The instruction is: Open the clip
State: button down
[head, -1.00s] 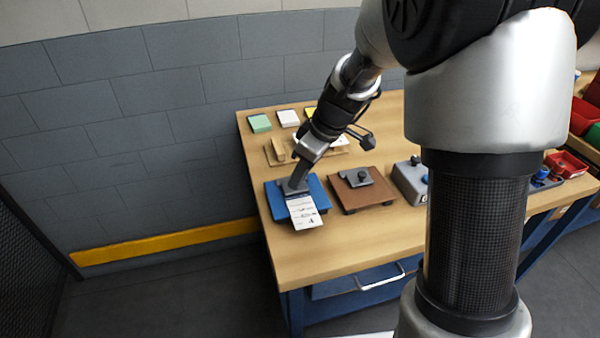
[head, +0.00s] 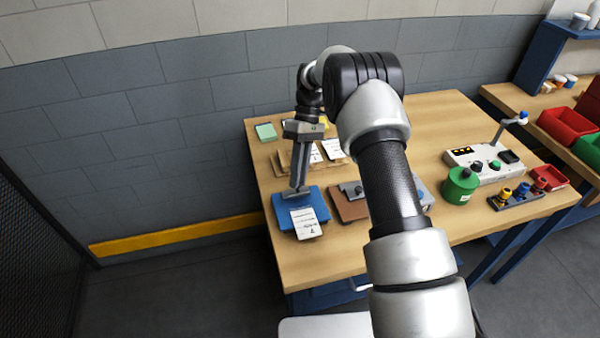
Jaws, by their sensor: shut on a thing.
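A blue board (head: 283,221) lies near the left front of the wooden table in the head view. A grey clip (head: 286,196) sits at its back part. A white printed card (head: 305,223) lies on the board, its back edge at the clip. My gripper (head: 298,190) reaches down from above and is shut on the clip. Its fingers hide part of the clip. I cannot tell how far the clip is raised.
A brown board (head: 348,208) with a grey fitting stands close to the right, partly behind my arm. Wooden pieces and white cards lie behind. A green canister (head: 460,186), a grey control box (head: 485,162) and red bins (head: 566,126) are farther right. The table's left front is clear.

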jog(key=shift+w+a+f+g+b, duration=0.2)
jog(key=shift+w+g+b, duration=0.3)
jog(key=shift+g, duration=0.3)
jog(key=shift+w+r, duration=0.1)
jog(key=c, duration=1.6)
grip_release()
jog(key=shift+r, duration=0.1)
notch_tip(320, 180, up, 10)
jog(key=p, duration=0.3)
jog(key=shift+c, duration=0.2)
